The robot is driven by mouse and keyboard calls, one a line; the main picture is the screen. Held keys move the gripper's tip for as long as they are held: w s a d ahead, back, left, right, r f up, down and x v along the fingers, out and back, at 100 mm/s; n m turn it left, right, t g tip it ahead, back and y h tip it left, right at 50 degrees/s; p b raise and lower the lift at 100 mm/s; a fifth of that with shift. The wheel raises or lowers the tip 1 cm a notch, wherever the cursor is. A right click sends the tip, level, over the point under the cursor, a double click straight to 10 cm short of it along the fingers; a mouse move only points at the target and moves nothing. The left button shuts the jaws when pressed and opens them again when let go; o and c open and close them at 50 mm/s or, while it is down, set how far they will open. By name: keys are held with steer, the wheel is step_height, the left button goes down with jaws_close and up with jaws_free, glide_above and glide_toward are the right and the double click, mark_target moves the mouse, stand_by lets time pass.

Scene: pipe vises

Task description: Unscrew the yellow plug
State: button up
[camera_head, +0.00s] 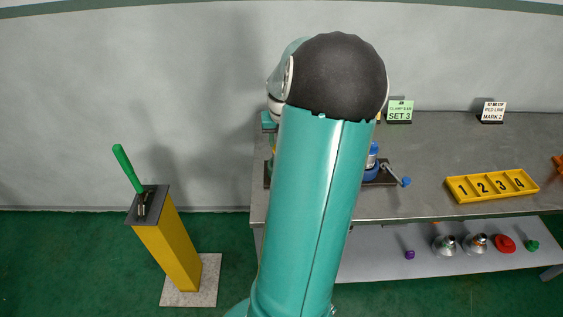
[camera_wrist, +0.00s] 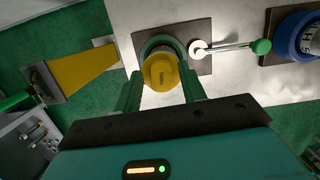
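The yellow plug (camera_wrist: 160,72) shows in the wrist view, round-faced with small dark marks, in front of a dark green ring-shaped body on a grey plate. My gripper (camera_wrist: 160,80) has its two green fingers on either side of the plug, with a gap visible at each side, so it looks open. Whether the fingertips reach past the plug's face is hard to tell. A vise handle with a green knob (camera_wrist: 261,47) points right from the green body. In the head view my arm hides the plug and my gripper.
A blue vise (camera_wrist: 298,36) stands to the right in the wrist view. The grey bench (camera_head: 430,155) carries a yellow numbered tray (camera_head: 492,186) and signs. Several small parts lie on the lower shelf (camera_head: 400,266). A yellow pedestal (camera_head: 168,250) with a green-handled tool (camera_head: 128,168) stands left.

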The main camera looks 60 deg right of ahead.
steer(key=shift+r, duration=0.1)
steer(key=shift+v, duration=1.05)
steer(key=shift+w+d, duration=0.1)
steer(key=shift+d, duration=0.05)
